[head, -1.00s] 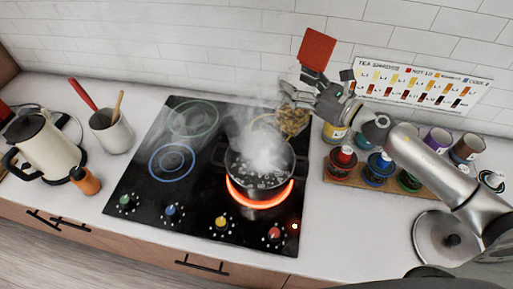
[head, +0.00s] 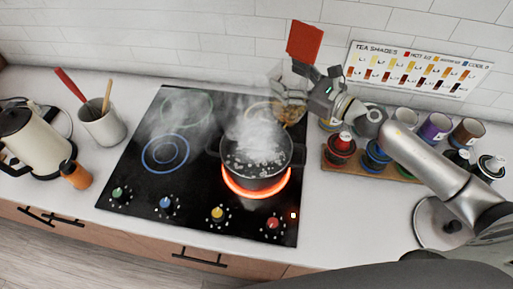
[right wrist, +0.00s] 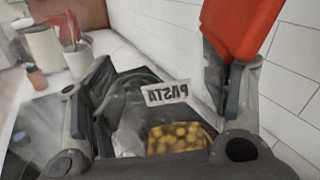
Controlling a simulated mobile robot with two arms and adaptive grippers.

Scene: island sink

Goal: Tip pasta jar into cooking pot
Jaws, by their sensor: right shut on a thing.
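My right gripper (head: 297,84) is shut on a clear pasta jar (right wrist: 165,125) behind the pot. In the right wrist view the jar lies between my fingers, with a PASTA label (right wrist: 166,92) and yellow pasta in the part near the camera. In the head view the jar's pasta (head: 290,114) shows beside steam; its exact tilt and mouth are unclear. The dark cooking pot (head: 284,174) stands on a glowing red burner, full of bubbling water and steaming. The jar appears above and behind its back right rim. My left gripper is not in view.
The black hob (head: 135,186) has colored knobs at its front. A kettle (head: 35,140) and utensil cup (head: 103,124) stand left. A rack of jars and mugs (head: 400,172) and a round lid (head: 442,226) are at right. A tiled wall rises behind.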

